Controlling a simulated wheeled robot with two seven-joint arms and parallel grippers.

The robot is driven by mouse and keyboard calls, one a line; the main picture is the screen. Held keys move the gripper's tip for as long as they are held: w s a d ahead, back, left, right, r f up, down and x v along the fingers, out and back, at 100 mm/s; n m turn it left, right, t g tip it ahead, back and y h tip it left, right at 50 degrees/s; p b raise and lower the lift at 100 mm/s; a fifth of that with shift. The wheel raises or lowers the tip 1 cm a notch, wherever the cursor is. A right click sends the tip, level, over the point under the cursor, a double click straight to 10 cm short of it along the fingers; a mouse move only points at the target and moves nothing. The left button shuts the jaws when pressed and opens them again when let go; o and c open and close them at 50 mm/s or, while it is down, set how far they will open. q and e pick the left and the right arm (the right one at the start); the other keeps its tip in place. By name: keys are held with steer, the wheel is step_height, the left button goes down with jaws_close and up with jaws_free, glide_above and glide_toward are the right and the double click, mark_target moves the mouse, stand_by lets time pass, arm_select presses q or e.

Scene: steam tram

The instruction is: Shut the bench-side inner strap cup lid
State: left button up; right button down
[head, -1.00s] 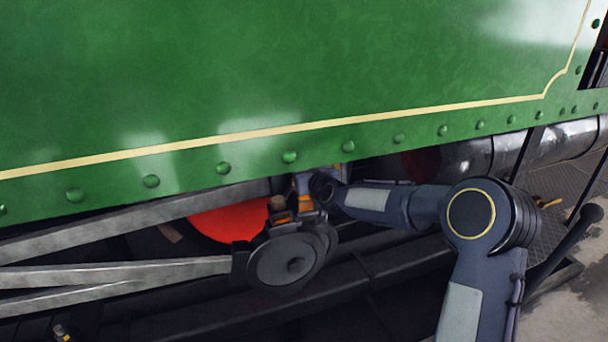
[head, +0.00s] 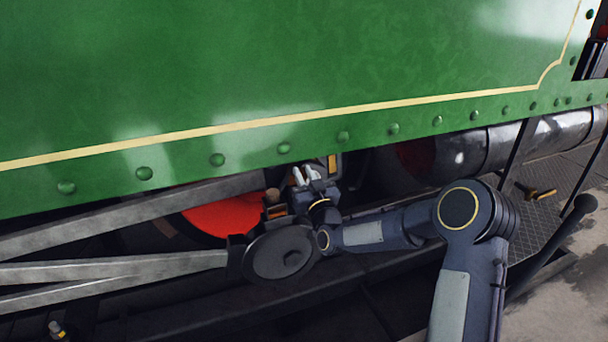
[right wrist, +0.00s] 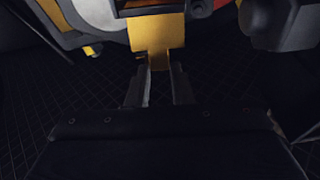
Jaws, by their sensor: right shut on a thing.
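My right gripper (head: 306,176) reaches under the green side panel, just behind the dark round crank end (head: 280,252). Its pale fingers point up. In the right wrist view my right gripper (right wrist: 160,72) is shut on the narrow lower end of a yellow brass-coloured plate (right wrist: 152,34). I cannot tell for sure whether this plate is the strap cup lid. In the head view, brass-coloured fittings show left of the gripper (head: 275,211) and right of it (head: 332,162). The lid's angle is hidden. My left gripper is not in view.
The green panel (head: 250,80) overhangs the work space closely. Grey rods (head: 120,270) run in from the left, with a red wheel part (head: 222,216) behind. A dark cylinder (head: 465,152) lies to the right. A small fitting (head: 56,329) sits at lower left.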

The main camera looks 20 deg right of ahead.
steer(key=shift+f, duration=0.1)
steer(key=c, duration=1.6)
jaws_free()
steer(key=shift+o, duration=0.2)
steer(key=p+v, duration=0.1)
steer(key=v, duration=0.7)
steer(key=shift+p, duration=0.4)
steer(key=shift+c, duration=0.4)
